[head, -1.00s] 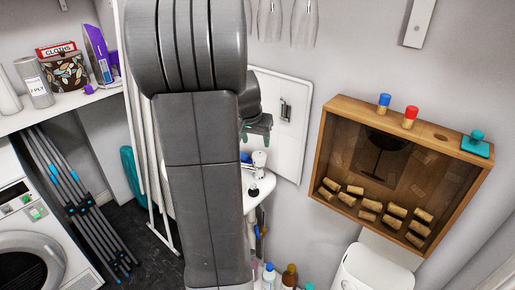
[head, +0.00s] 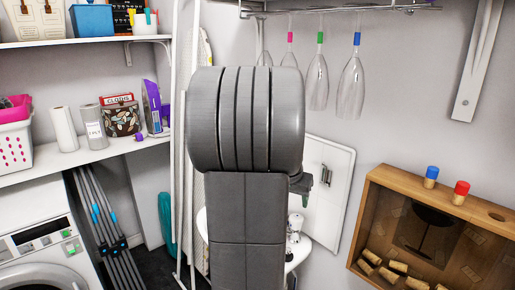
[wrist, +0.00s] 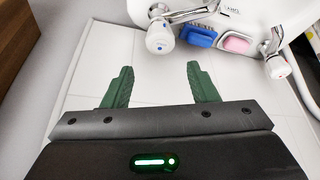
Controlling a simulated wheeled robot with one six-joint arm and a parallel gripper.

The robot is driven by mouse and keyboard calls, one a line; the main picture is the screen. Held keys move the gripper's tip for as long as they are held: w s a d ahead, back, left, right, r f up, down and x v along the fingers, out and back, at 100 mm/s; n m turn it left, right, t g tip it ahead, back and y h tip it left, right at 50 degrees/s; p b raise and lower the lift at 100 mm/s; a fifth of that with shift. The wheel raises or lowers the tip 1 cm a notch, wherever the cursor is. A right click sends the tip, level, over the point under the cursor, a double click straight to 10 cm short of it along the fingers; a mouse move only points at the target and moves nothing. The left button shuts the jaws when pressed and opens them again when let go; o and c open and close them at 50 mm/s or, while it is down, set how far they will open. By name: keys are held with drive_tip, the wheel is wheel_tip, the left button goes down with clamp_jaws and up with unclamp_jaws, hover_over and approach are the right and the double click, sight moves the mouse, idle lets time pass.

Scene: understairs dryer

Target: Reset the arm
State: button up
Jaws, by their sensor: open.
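My arm rises through the middle of the head view and hides most of what lies behind it. My gripper (wrist: 160,82) shows in the wrist view with its two green fingers spread apart and nothing between them. In the head view only a small part of the gripper shows beside the arm, in front of the white wall panel (head: 334,185). In the wrist view, the fingers point toward a white sink (wrist: 245,50) with two taps, the left tap (wrist: 160,38) and the right tap (wrist: 275,65). The fingers appear clear of both.
A blue block (wrist: 201,36) and a pink block (wrist: 235,43) lie on the sink. Stemmed glasses (head: 318,80) hang above. A wooden box (head: 365,220) with corks is at right. Shelves and a washing machine (head: 45,262) are at left.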

sight(296, 217)
drive_tip(key=x, duration=1.1)
drive_tip(key=shift+w+f, duration=0.1)
